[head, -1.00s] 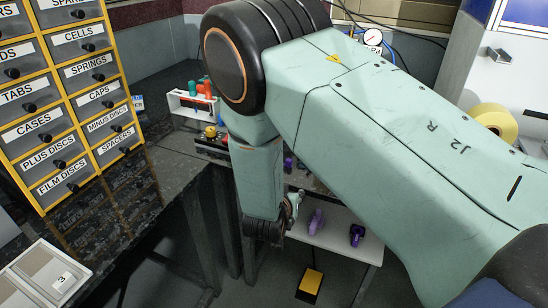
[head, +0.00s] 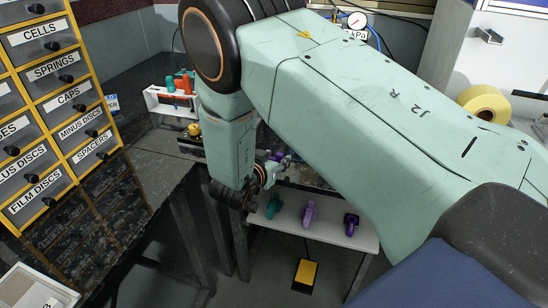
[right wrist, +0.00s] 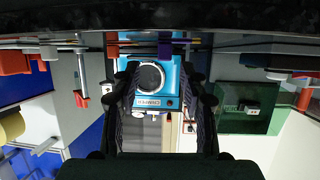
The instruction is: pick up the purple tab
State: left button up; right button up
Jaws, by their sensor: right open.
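My right gripper (head: 278,168) is small and partly hidden in the head view, below my large green arm. In the right wrist view its two dark fingers (right wrist: 160,82) stand apart with nothing between them. A purple piece (right wrist: 164,48) shows beyond the fingertips, near the top. In the head view a purple piece (head: 284,157) shows close by the gripper, partly hidden. A light purple piece (head: 309,213) and a dark purple one (head: 352,223) stand on a low white shelf. I cannot tell which is the purple tab. My left gripper is out of view.
A blue crimper (right wrist: 152,80) appears beyond the fingers in the right wrist view. A green piece (head: 273,205) stands on the white shelf (head: 333,238). Labelled drawers (head: 60,110) stand at left on a dark bench (head: 125,215). A yellow pedal (head: 306,273) lies on the floor.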

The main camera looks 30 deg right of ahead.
aim_at(279, 154)
jog(key=b+x, duration=0.1)
jog(key=x, duration=0.4)
jog(key=shift+a, duration=0.15)
jog(key=shift+w+d, duration=0.1)
jog(key=shift+d, duration=0.15)
jog(key=shift+w+a, duration=0.25)
jog(key=shift+a, duration=0.05)
jog(key=shift+s+d, duration=0.15)
jog(key=shift+d, duration=0.05)
jog(key=c, duration=0.6)
jog(key=shift+a, duration=0.1)
jog(key=shift+c, duration=1.3)
